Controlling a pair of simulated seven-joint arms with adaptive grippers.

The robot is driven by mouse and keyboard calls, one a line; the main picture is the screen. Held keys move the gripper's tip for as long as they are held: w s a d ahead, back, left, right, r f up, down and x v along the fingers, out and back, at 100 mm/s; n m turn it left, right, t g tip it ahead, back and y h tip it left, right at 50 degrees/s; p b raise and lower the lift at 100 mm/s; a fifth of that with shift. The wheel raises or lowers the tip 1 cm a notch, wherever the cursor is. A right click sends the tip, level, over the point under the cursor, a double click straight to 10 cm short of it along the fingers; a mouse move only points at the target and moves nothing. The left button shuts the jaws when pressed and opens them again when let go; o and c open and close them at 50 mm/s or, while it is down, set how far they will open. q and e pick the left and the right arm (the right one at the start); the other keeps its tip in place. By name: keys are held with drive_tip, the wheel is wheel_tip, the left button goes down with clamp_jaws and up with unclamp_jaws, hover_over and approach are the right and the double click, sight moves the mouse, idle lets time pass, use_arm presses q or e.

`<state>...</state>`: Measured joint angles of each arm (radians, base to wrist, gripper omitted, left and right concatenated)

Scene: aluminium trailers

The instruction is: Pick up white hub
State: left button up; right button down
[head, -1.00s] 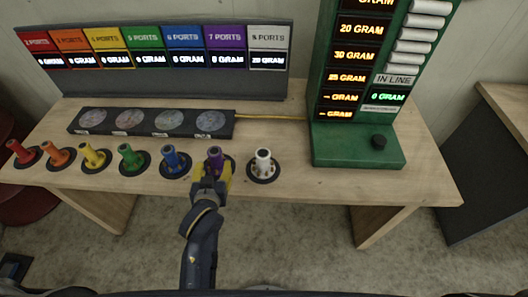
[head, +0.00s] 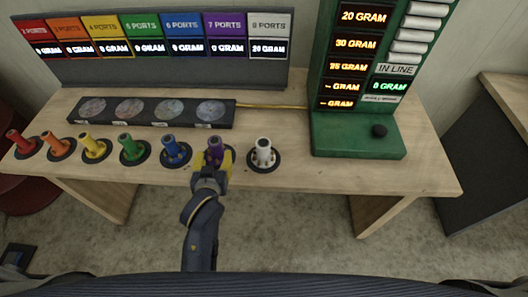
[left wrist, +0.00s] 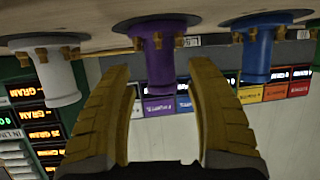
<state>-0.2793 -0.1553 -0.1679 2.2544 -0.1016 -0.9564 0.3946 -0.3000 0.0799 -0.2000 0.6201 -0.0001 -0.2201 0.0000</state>
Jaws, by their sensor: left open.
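The white hub (head: 263,152) stands upright on a round black base near the front edge of the table, at the right end of a row of coloured hubs. In the left wrist view the white hub (left wrist: 58,78) is at the upper left, outside the jaws. My left gripper (head: 212,163) is open with yellow fingers, at the purple hub (head: 216,148), just left of the white one. In the left wrist view the purple hub (left wrist: 160,58) shows between and beyond the open fingers (left wrist: 160,105). My right gripper is not in view.
Red (head: 20,142), orange (head: 53,142), yellow (head: 94,146), green (head: 130,148) and blue (head: 174,153) hubs stand to the left. A black strip with discs (head: 150,117) lies behind. A green display stand (head: 358,135) is on the right.

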use_arm(q)
drive_tip(key=o, duration=0.3)
drive_tip(key=shift+w+a+r, duration=0.2)
drive_tip(key=shift+w+a, duration=0.05)
drive_tip(key=shift+a, duration=0.1)
drive_tip(key=r+m, duration=0.1)
drive_tip(key=a+r+m+h, duration=0.1)
drive_tip(key=shift+w+a+r+m+t, duration=0.15)
drive_tip(key=shift+w+a+m+t, duration=0.05)
drive_tip(key=shift+w+m+t, duration=0.2)
wheel_tip(320, 180, up, 2)
drive_tip(key=d+m+h, duration=0.1)
drive_tip(key=m+h, duration=0.2)
drive_tip(key=h, duration=0.1)
drive_tip(key=m+g+h, duration=0.3)
drive_tip(key=g+h, duration=0.1)
drive_tip(key=h, duration=0.1)
approach(259, 151)
drive_tip(key=x, duration=1.2)
drive_tip(key=shift+w+d, duration=0.1)
drive_tip(key=shift+w, duration=0.15)
